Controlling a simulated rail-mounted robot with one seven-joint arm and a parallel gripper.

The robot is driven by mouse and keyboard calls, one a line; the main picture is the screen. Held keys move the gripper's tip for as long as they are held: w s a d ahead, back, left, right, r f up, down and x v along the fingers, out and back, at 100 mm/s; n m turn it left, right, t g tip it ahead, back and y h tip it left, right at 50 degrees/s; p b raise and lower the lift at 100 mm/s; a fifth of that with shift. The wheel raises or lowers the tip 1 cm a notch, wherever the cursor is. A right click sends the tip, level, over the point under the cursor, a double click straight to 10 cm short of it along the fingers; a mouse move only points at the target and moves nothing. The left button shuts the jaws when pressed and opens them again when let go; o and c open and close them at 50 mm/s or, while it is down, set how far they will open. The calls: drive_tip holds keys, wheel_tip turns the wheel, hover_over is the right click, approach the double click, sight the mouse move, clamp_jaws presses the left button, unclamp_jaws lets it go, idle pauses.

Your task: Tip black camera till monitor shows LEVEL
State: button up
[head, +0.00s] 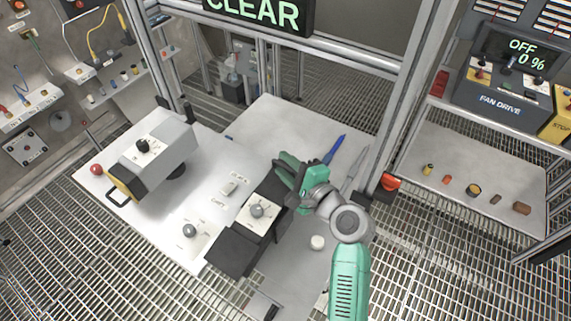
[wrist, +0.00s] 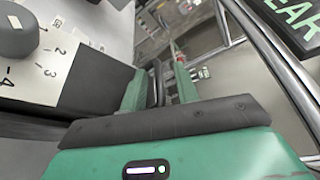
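The black camera (head: 235,246) is a dark box with a white dial plate and grey knob (head: 257,211) on top, on the white table. In the wrist view its dial (wrist: 25,30) and numbered plate fill the left side. My gripper (head: 288,172) is at the camera's far end, close to it or touching. In the wrist view my two green fingers (wrist: 160,88) stand apart, with something dark and thin between them. I cannot tell whether it is held or part of the fingers. The overhead display (head: 258,12) reads CLEAR in green; its top is cut off.
A grey camera (head: 160,155) with a yellow-edged front and a red-ball lever (head: 96,169) stands left on the table. A blue pen-like thing (head: 334,150) and a small white round piece (head: 317,242) lie near my arm. Metal posts rise behind. A fan drive panel (head: 508,100) is right.

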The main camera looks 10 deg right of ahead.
drive_tip(key=v, duration=0.7)
drive_tip(key=shift+d, duration=0.1)
drive_tip(key=s+a+r+n+t+h, duration=0.1)
drive_tip(key=a+r+n+t, duration=0.2)
drive_tip(key=r, duration=0.5)
drive_tip(key=s+a+r+n+h, duration=0.1)
drive_tip(key=a+r+n+h, duration=0.15)
drive_tip(key=r+n, duration=0.4)
drive_tip(key=s+a+r+n+t, duration=0.1)
drive_tip(key=a+r+n+t, duration=0.15)
drive_tip(key=r, duration=0.75)
drive_tip(key=s+a+r+n+t+h, duration=0.1)
drive_tip(key=s+r+n+t+h, duration=0.15)
drive_tip(key=s+r, duration=0.55)
drive_tip(key=s+a+r+n+t+h, duration=0.25)
drive_tip(key=s+r, duration=0.35)
drive_tip(key=r, duration=0.3)
wheel_tip(320, 180, up, 13)
drive_tip(key=w+y+p, duration=0.1)
drive_tip(key=p, duration=1.1)
drive_tip(key=shift+d+f+p, duration=0.25)
drive_tip(key=shift+d+p, duration=0.15)
